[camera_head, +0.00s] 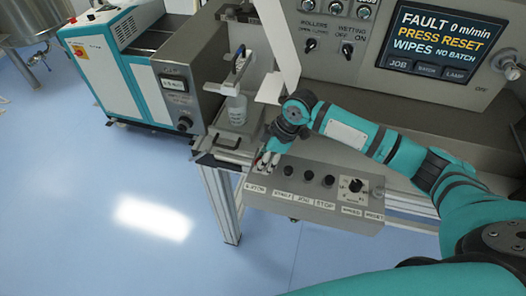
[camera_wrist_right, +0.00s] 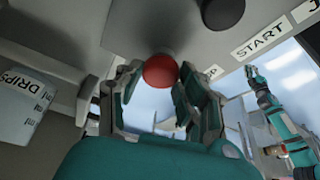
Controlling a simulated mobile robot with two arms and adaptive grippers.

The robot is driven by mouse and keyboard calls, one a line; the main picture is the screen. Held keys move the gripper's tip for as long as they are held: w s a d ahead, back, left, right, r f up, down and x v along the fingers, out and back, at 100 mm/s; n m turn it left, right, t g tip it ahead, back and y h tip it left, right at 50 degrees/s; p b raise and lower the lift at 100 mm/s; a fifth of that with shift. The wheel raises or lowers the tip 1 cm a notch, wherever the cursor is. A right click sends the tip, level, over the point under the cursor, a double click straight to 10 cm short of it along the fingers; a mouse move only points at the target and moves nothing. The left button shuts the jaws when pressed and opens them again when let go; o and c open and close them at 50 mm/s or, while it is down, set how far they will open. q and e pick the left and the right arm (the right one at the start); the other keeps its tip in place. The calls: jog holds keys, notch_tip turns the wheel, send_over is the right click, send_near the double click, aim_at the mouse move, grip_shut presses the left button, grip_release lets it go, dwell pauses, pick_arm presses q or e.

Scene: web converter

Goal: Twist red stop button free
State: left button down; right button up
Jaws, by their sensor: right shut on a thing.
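The red button (camera_wrist_right: 160,71) is a round knob on the grey panel, beside a label ending in "OP" that is partly hidden. My right gripper (camera_wrist_right: 152,88) has one finger on each side of it and is shut on it. In the head view my right gripper (camera_head: 268,157) reaches down at the left end of the control box (camera_head: 318,215), over the leftmost label, and hides most of the button. In the wrist view a teal arm shows at the right, with a small gripper-like end (camera_wrist_right: 257,80), too small to read.
Several black knobs (camera_head: 308,174) and a rotary dial (camera_head: 355,186) sit on the same box. The screen (camera_head: 438,42) reads FAULT, PRESS RESET. The blue floor at left front is clear.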

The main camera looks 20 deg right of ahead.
jog(key=shift+s+f+m+p, duration=0.1)
jog(key=shift+m+p, duration=0.6)
jog(key=shift+p, duration=0.05)
jog(key=o, duration=1.1)
jog(key=shift+o, duration=0.2)
jog(key=v, duration=1.2)
jog(key=shift+s+a, duration=0.2)
